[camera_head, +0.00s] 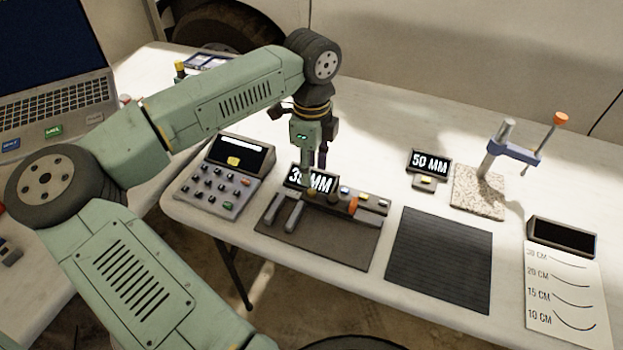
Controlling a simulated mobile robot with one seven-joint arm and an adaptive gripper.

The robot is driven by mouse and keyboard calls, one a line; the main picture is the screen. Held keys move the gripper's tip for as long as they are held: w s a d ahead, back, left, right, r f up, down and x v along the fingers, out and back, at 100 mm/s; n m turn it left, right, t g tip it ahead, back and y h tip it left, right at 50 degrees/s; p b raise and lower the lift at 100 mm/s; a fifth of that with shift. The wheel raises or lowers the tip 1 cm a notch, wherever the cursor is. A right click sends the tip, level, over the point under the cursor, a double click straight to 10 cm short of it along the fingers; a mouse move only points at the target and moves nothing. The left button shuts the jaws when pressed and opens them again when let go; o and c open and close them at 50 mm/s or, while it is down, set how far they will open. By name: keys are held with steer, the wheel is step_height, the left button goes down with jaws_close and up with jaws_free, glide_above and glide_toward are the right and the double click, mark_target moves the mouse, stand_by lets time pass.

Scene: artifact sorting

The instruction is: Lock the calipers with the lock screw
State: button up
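The calipers (327,199) lie across the back of a dark brown mat (318,240), with two grey jaws pointing toward the front at the left. Their raised display reads about 35 MM, with one digit partly covered by my gripper. Small coloured buttons and an orange part (353,205) sit along the right of the bar; I cannot tell for sure which part is the lock screw. My gripper (314,174) points down over the calipers' display. Its fingertips are small and partly overlap the display, so its opening and any contact are unclear.
A keypad device (222,183) stands left of the calipers. A ribbed black mat (440,258) lies empty to the right. Behind it are a 50 MM display (429,163) and a stone-based stand (480,192) with a blue clamp. A length chart (566,292) lies far right.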

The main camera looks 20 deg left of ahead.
mark_target(312, 191)
step_height(312, 191, down, 6)
steer(key=shift+p, duration=0.65)
steer(key=shift+c, duration=0.2)
jaws_close()
